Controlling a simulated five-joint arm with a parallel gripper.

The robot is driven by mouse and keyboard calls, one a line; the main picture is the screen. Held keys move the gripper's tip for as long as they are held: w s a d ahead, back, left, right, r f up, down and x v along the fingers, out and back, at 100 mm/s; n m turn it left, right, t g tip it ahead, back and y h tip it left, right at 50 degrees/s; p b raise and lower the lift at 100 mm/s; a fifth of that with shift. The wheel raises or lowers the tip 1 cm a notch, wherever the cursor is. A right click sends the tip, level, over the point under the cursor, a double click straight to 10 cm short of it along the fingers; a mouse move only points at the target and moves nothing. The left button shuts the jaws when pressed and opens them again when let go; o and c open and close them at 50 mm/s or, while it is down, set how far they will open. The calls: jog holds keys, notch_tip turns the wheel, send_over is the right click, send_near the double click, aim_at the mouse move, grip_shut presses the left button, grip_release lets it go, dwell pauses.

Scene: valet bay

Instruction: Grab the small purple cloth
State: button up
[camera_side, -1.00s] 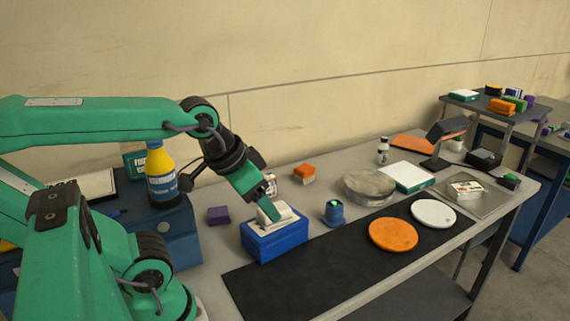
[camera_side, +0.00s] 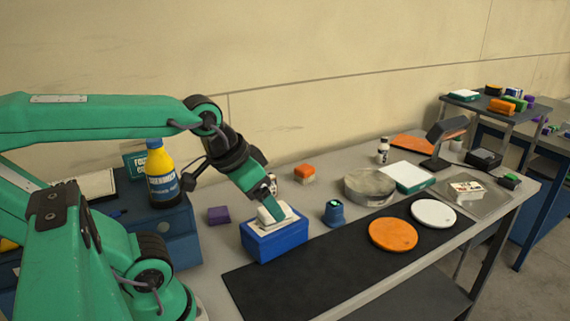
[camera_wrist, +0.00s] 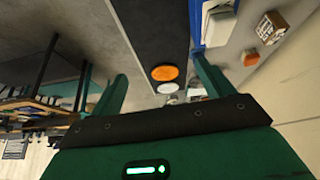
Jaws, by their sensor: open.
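A small, folded purple cloth (camera_side: 218,215) lies on the grey table in the side view, left of a blue box. My gripper (camera_side: 276,212) is over the blue box (camera_side: 277,244), to the right of the purple cloth and apart from it. Its fingers overlap a white item on top of the box; I cannot tell whether they touch it. In the wrist view my gripper (camera_wrist: 160,68) has its two fingers wide apart with nothing between them. I cannot make out the purple cloth in the wrist view.
A yellow-and-blue bottle (camera_side: 161,176) stands on the dark blue cabinet left of the cloth. A small blue pot (camera_side: 334,213), an orange-topped block (camera_side: 304,173) and a round grey tin (camera_side: 369,187) stand to the right. The black mat (camera_side: 310,275) is mostly clear in front.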

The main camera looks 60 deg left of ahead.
jog(key=w+a+f+n+g+y, duration=0.1)
jog(key=w+a+f+n+g, duration=0.1)
jog(key=w+a+n, duration=0.35)
jog(key=n+g, duration=0.3)
jog(key=n, duration=2.3)
send_near(218, 211)
jog(key=shift+w+f+h, duration=0.3)
jog(key=shift+w+h, duration=0.05)
jog(key=shift+h, duration=0.05)
jog(key=shift+s+a+f+n+g, duration=0.25)
jog(key=shift+a+f+n+g, duration=0.1)
jog(key=shift+n, duration=0.1)
jog(key=shift+f, duration=1.3)
jog(key=shift+w+a+f, duration=0.1)
jog(key=shift+f, duration=1.2)
jog(key=shift+w+f, duration=0.1)
jog(key=shift+f, duration=1.2)
jog(key=shift+c, duration=0.4)
